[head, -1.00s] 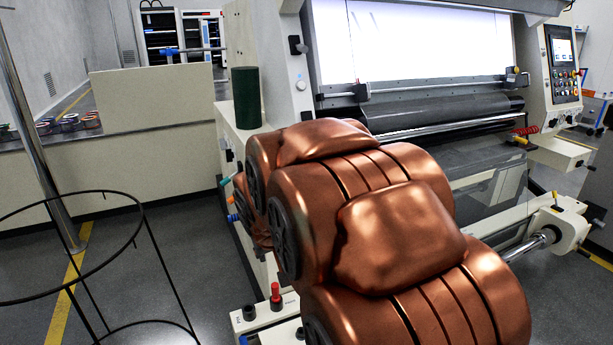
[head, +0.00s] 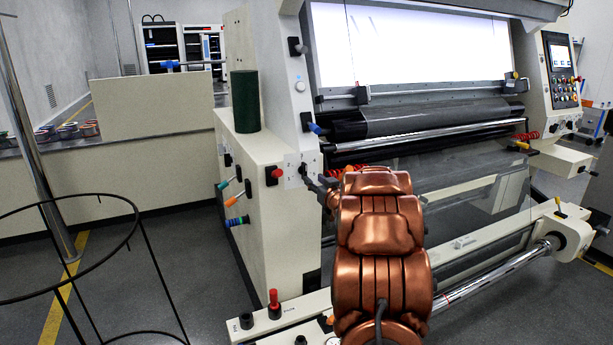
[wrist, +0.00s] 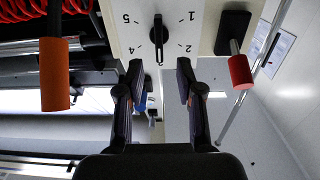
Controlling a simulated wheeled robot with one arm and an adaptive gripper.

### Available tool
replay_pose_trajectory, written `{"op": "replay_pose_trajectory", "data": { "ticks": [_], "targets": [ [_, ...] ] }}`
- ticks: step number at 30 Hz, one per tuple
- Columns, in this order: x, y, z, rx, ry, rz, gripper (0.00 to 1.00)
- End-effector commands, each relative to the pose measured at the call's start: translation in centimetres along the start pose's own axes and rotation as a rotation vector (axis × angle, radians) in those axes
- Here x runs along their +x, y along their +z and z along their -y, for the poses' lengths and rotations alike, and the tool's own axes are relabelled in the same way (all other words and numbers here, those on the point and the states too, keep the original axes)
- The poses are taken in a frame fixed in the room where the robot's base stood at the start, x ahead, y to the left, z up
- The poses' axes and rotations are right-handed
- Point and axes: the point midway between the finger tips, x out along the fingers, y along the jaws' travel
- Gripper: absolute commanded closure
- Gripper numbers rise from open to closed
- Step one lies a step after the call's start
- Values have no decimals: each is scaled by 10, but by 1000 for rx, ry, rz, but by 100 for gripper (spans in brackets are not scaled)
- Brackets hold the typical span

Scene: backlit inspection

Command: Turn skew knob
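A black pointer knob (wrist: 158,38) sits on a pale dial plate with printed numbers, at the top middle of the wrist view. I take it as the skew knob; no name is readable. In the head view its plate (head: 292,163) is on the machine's left end, with the knob largely hidden by my gripper. My gripper (wrist: 160,68) is open and empty. Its two dark fingertips lie either side of the knob's line, just below the knob in the picture, with no clear contact. In the head view my gripper (head: 313,180) is close to the plate.
A red-tipped lever (wrist: 240,72) on a black base is right of the dial; an orange-red handle (wrist: 54,75) hangs left. Coloured handles (head: 237,221) stick out from the machine's side. A dark green cylinder (head: 245,102) stands above. A black wire stand (head: 130,225) is at left.

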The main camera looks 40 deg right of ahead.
Motion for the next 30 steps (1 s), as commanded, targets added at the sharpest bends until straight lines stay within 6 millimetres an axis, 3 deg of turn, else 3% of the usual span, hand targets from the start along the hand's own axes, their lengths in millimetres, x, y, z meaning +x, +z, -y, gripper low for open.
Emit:
{"op": "replay_pose_trajectory", "data": {
  "ticks": [8, 24, 30],
  "targets": [
    [9, -2, -2, 3, -10, -17, 64],
    [68, -1, -2, 3, -8, -13, 64],
    [78, -3, -2, 3, -8, -15, 64]
  ]
}}
